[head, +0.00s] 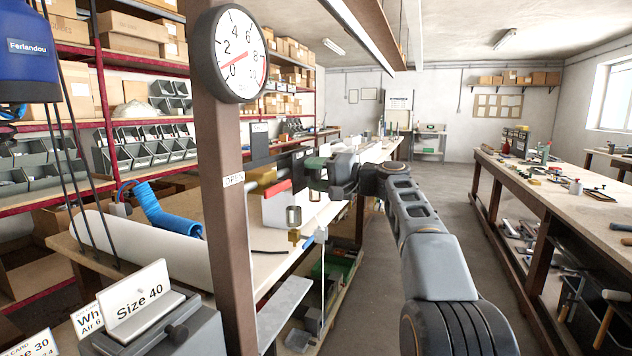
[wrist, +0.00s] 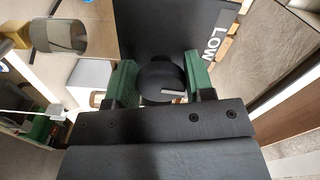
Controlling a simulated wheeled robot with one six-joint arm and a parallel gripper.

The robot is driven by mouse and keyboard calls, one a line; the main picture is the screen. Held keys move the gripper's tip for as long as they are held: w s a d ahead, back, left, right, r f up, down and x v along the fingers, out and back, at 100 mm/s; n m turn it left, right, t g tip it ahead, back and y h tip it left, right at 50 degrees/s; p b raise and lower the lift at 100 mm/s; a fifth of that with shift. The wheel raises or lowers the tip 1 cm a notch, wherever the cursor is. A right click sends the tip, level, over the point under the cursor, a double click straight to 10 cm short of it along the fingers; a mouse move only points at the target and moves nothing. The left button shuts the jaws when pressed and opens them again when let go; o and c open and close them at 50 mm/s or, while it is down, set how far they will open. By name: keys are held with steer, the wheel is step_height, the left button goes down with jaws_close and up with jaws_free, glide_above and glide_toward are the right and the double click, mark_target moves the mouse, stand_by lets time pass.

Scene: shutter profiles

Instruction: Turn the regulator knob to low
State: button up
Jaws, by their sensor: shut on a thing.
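The regulator knob (wrist: 158,80) is round and black, with a short pale pointer mark on its face that points to the right in the wrist view. The black plate (wrist: 180,35) behind it carries the white word LOW (wrist: 212,45), up and to the right of the knob. My gripper (wrist: 160,82) has a green-padded finger on each side of the knob and is shut on it. In the head view my gripper (head: 318,172) is beside the post at the bench; the knob is hidden there.
A round pressure gauge (head: 238,56) on a brown post (head: 218,170) has its red needle near 0. A clear bowl (head: 293,217) hangs by the bench. A blue hose (head: 166,212) and white roll lie left. The aisle floor (head: 375,270) is open.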

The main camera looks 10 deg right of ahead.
steer(key=shift+f+n, duration=0.1)
steer(key=shift+n, duration=0.5)
steer(key=o, duration=0.9)
steer(key=v, duration=1.4)
steer(key=shift+b, duration=0.45)
